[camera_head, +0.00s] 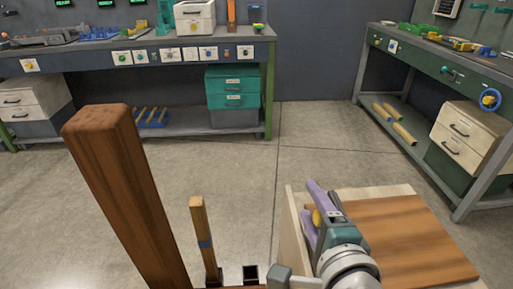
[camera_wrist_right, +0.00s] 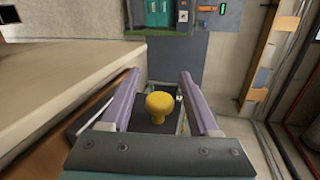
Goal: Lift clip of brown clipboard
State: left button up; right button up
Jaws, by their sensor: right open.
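A brown wood-grained panel (camera_head: 415,240), which looks like the clipboard, lies flat at the lower right of the head view. A yellow knob (camera_wrist_right: 160,105) stands over a dark flat piece (camera_wrist_right: 150,127) in the right wrist view; I cannot tell for sure that this is the clip. My right gripper (camera_head: 312,210) has purple fingers and is at the panel's left end. Its fingers are open, one on each side of the knob with gaps visible, and it also shows in the wrist view (camera_wrist_right: 160,80). The gripper hides part of the panel's end. My left gripper is out of view.
A thick brown post (camera_head: 125,190) rises at the left, with a thin blue-banded stick (camera_head: 203,235) beside it. A pale wooden side (camera_head: 293,220) stands left of the panel. Workbenches stand at the back (camera_head: 150,42) and right (camera_head: 420,58). The floor between is clear.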

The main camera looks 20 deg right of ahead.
jog(key=p+v, duration=0.1)
jog(key=v, duration=0.9)
jog(key=shift+p, duration=0.35)
jog(key=a+r+n+g+y+p, duration=0.3)
jog(key=a+r+n+y, duration=0.4)
jog(key=n, duration=0.6)
jog(key=s+d+r+n+g+h+p, duration=0.3)
jog(key=s+d+r+n+g+p, duration=0.35)
jog(key=s+n, duration=0.5)
notch_tip(320, 180, up, 36)
jog(key=g+p, duration=0.1)
jog(key=p, duration=3.4)
jog(key=shift+d, duration=0.25)
